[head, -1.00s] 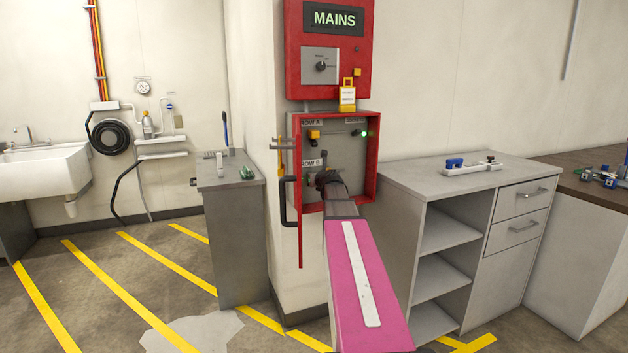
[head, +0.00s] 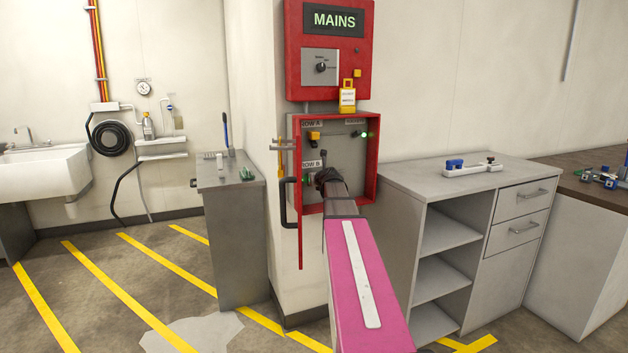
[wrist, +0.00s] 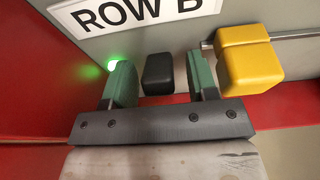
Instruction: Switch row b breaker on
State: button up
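The ROW B label (head: 313,163) is inside the open red breaker box (head: 371,160); it also shows at the top of the wrist view (wrist: 140,12). Below it in the wrist view is a black block (wrist: 158,73), apparently the row B breaker handle. My gripper (wrist: 162,82) is open, with one green finger on each side of the block and a small gap on both sides. A green lamp (wrist: 112,66) glows beside the left finger. In the head view my gripper (head: 325,178) hides most of the row B breaker.
A yellow block (wrist: 250,60) sits on a metal rod just right of my gripper. The row A yellow block (head: 314,136) and a green lamp (head: 364,134) are higher in the box. The MAINS panel (head: 334,20) with a yellow padlock (head: 347,98) is above. A counter (head: 440,178) stands right.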

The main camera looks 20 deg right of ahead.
jog(key=v, duration=1)
jog(key=shift+s+r, duration=0.15)
jog(key=shift+s, duration=0.2)
